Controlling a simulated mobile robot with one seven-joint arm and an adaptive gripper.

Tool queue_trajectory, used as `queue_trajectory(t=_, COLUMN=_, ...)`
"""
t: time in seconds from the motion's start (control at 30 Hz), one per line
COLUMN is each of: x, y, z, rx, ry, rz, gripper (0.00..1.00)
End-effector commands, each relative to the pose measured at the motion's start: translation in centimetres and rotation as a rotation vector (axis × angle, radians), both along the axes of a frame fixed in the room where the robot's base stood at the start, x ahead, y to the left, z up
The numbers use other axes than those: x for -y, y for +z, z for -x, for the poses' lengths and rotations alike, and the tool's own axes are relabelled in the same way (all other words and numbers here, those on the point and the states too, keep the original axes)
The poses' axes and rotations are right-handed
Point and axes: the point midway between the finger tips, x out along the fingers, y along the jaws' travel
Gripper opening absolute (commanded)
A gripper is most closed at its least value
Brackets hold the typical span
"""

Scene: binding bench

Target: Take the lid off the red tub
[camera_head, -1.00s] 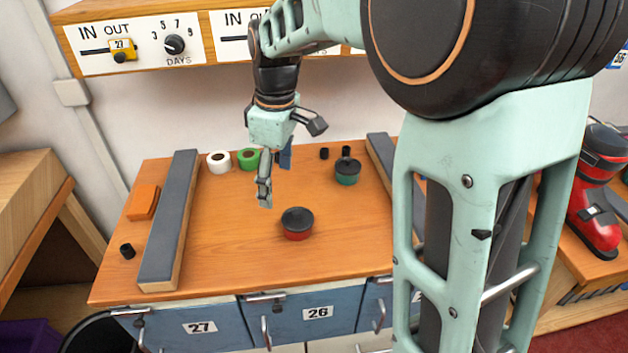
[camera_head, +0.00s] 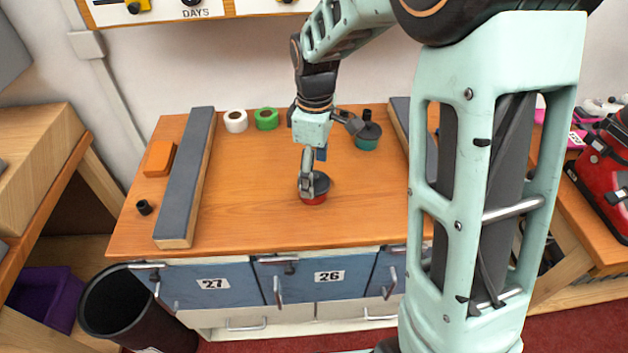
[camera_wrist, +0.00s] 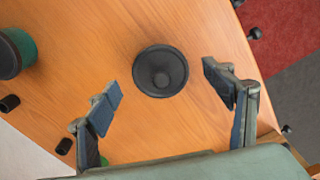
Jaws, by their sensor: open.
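The red tub (camera_head: 315,200) stands on the wooden bench top near its front middle. Its dark lid (camera_head: 322,183) is on top; in the wrist view the round lid (camera_wrist: 160,71) with its central knob hides the tub's red body. My gripper (camera_head: 308,190) is above the tub in the head view and partly covers the lid. In the wrist view my gripper (camera_wrist: 168,88) is open, with one finger on each side of the lid and a clear gap to both. Nothing is between the fingers except the view of the lid below.
A green tub with a dark lid (camera_head: 367,137) stands at the back right. White (camera_head: 235,121) and green (camera_head: 266,119) tape rolls are at the back. A long grey-topped block (camera_head: 187,180) lies left, beside an orange block (camera_head: 160,158) and small black cylinder (camera_head: 144,207). Bench around the red tub is clear.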

Motion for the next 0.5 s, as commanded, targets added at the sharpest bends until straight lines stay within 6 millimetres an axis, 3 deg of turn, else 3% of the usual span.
queue_trajectory(t=0.1, x=-0.04, y=-1.09, z=0.05, rx=-0.001, ry=0.001, rz=0.0, gripper=0.75)
queue_trajectory(t=0.37, x=-0.05, y=-1.23, z=0.01, rx=0.0, ry=0.0, rz=0.0, gripper=0.74)
queue_trajectory(t=0.5, x=-0.06, y=-1.21, z=0.01, rx=0.0, ry=0.0, rz=0.0, gripper=0.59)
